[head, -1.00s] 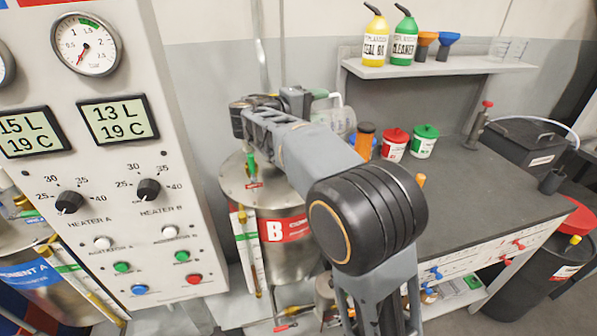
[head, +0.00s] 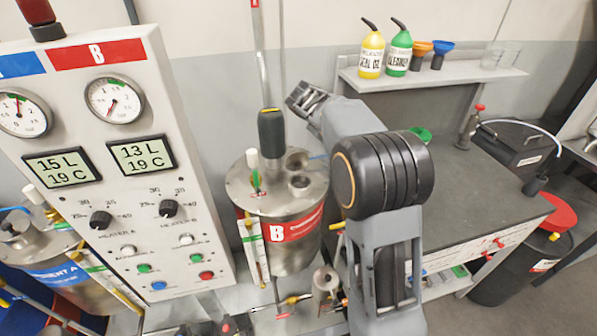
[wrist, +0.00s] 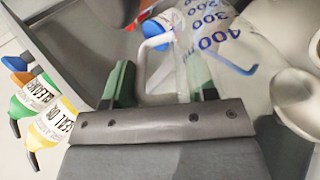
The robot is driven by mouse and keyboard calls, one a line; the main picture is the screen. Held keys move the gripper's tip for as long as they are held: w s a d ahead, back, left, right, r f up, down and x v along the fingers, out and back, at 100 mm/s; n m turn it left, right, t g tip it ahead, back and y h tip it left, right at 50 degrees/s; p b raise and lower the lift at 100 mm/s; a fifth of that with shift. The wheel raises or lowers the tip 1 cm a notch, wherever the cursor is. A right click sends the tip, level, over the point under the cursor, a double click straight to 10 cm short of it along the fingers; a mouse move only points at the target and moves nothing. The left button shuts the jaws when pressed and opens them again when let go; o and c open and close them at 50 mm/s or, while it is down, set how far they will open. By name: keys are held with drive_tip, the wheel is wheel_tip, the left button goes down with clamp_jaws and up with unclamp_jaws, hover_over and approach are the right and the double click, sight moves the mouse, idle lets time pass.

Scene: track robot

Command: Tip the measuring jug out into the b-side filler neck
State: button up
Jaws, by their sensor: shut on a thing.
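The measuring jug (wrist: 225,45) is clear, with blue numbers and marks, and appears steeply tilted in the wrist view. My gripper (wrist: 158,78) is shut on its pale handle (wrist: 146,62), between the two green fingers. In the head view my arm hides the fingers and most or all of the jug. The B tank (head: 290,242) is a steel drum with a red B label. Its lid (head: 245,192) carries two round fittings, at the back (head: 297,159) and nearer the front (head: 300,182); I cannot tell which is the filler neck. My arm stands just right of them.
The control panel (head: 120,215) stands close on the left. The workbench (head: 480,195) is on the right, below a shelf (head: 435,78) with a yellow bottle (head: 371,52) and a green bottle (head: 398,52).

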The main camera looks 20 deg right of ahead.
drive_tip(key=shift+d+y+p, duration=0.4)
drive_tip(key=shift+d+p, duration=0.05)
drive_tip(key=shift+p, duration=0.15)
drive_tip(key=shift+w+d+f+g+y+p, duration=0.15)
drive_tip(key=shift+d+g+y+p, duration=0.15)
drive_tip(key=shift+p, duration=0.3)
drive_tip(key=d+y+p, duration=0.1)
drive_tip(key=p, duration=0.1)
drive_tip(key=d+y+p, duration=0.1)
drive_tip(key=p, duration=0.2)
drive_tip(key=shift+w+f+g, duration=0.1)
drive_tip(key=shift+w+g, duration=0.2)
drive_tip(key=shift+w+d+f+y, duration=0.1)
drive_tip(key=shift+d+f+y, duration=0.05)
drive_tip(key=shift+d+y, duration=0.15)
drive_tip(key=shift+w+d+f+g+y, duration=0.3)
drive_tip(key=shift+d+f+y, duration=0.45)
drive_tip(key=shift+y, duration=0.25)
drive_tip(key=shift+w+d+f+g+y, duration=0.2)
drive_tip(key=shift+d+f+g+y, duration=0.1)
drive_tip(key=shift+d+f+y, duration=0.55)
drive_tip(key=shift+a+r+y, duration=0.1)
drive_tip(key=shift+r+y, duration=0.15)
